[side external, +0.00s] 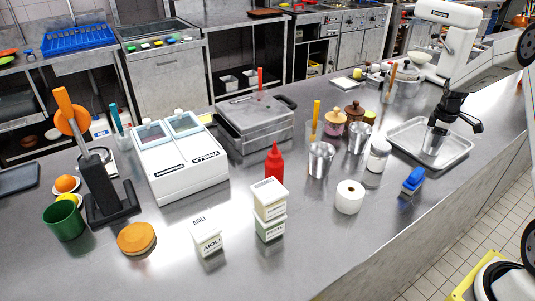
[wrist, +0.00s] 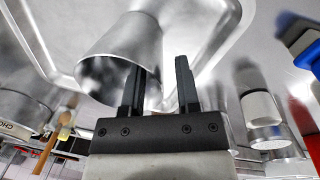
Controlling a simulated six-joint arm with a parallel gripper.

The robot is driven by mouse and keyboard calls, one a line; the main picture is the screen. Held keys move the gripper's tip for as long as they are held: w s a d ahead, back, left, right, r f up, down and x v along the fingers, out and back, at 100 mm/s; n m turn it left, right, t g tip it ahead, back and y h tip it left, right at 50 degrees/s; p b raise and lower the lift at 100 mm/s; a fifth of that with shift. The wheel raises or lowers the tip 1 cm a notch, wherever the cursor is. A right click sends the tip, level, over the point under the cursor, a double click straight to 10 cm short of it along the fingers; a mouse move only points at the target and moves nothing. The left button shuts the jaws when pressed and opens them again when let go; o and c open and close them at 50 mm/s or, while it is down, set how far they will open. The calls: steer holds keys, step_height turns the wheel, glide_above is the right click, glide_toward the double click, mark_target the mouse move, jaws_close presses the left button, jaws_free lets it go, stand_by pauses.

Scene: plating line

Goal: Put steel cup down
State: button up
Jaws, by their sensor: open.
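A steel cup (side external: 432,145) stands in the shallow metal tray (side external: 463,152) at the right of the counter. My gripper (side external: 440,126) is just above and at this cup, and its fingertips partly hide the rim. In the wrist view the cup (wrist: 115,60) is at upper left, its mouth towards the camera. My gripper (wrist: 162,68) is open there; the left finger overlaps the cup's edge and the right finger stands apart from it. I cannot tell whether the left finger touches the cup.
Two more steel cups, one nearer (side external: 321,160) and one farther (side external: 359,138), stand left of the tray. A white-lidded jar (side external: 378,157), a blue brush (side external: 413,181) and a white roll (side external: 349,197) are close by. The counter's front edge runs right of the tray.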

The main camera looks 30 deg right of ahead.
step_height(320, 180, up, 10)
steer(key=a, duration=0.1)
steer(key=shift+s, duration=0.25)
steer(key=shift+a+r, duration=0.1)
stand_by(0.5)
steer(key=w+a+f+m+t, duration=0.1)
steer(key=w+a+m, duration=0.1)
steer(key=a, duration=1.9)
steer(key=s+a+f+m, duration=0.1)
steer(key=s+a+f, duration=0.1)
steer(key=s+a, duration=0.3)
steer(key=s+a+f+m+t+y, duration=0.1)
steer(key=s+a, duration=0.5)
steer(key=a, duration=0.6)
steer(key=shift+s+f+m, duration=0.25)
steer(key=shift+f+m, duration=0.15)
